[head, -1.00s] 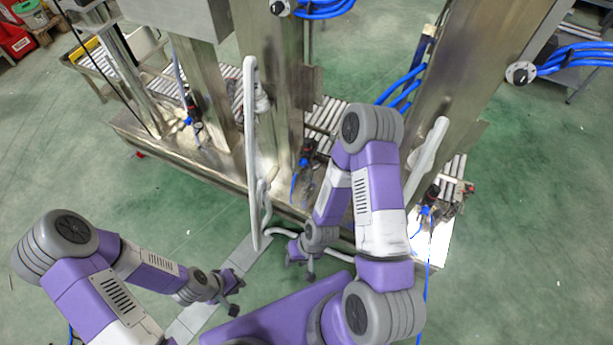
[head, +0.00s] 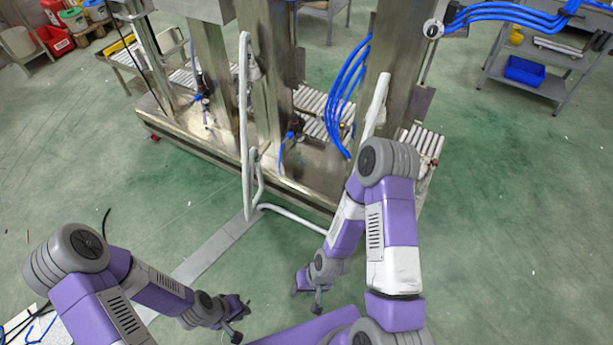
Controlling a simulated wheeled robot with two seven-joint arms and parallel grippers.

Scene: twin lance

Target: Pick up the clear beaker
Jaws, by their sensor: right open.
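I do not see a clear beaker in the head view. My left gripper (head: 241,320) hangs low at the bottom, left of centre, over the green floor. Its fingers are small and seen at an angle, so I cannot tell whether they are open. My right gripper (head: 306,298) is a little to the right and higher in the picture. It is open, with nothing seen between its fingers. Neither gripper touches anything that I can make out.
A large steel machine with roller conveyors (head: 313,123) stands ahead, with a white tubular rail (head: 244,120) in front. A grey shelf cart (head: 545,85) with a blue bin (head: 524,71) is at upper right. Green floor (head: 510,220) is open at right.

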